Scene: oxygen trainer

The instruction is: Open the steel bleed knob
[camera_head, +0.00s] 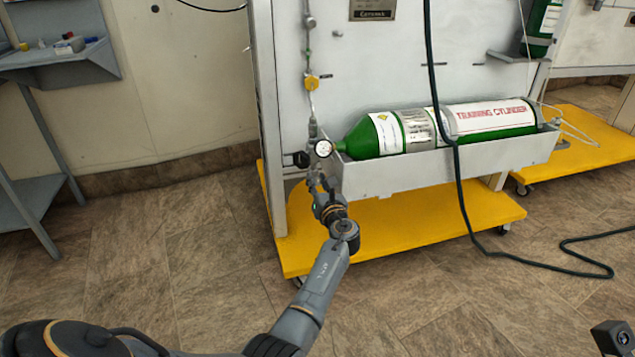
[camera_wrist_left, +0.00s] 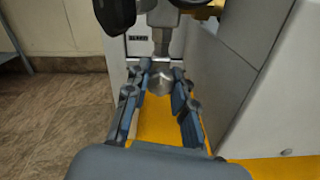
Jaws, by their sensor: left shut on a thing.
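The steel bleed knob (camera_wrist_left: 160,82) hangs at the lower end of a metal stem in the left wrist view, below a small label plate. My left gripper (camera_wrist_left: 162,84) is around it, one finger on each side, shut on it. In the head view my left gripper (camera_head: 318,184) reaches up from below to the fittings under the round pressure gauge (camera_head: 324,148). The knob itself is hard to make out there, being small and largely behind the fingers.
A black knob (camera_head: 301,159) sits left of the gauge. The green training cylinder (camera_head: 375,137) lies in a grey trough (camera_head: 440,168) to the right. The yellow base (camera_head: 400,232) is below. A black cable (camera_head: 464,190) hangs in front. Floor at left is free.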

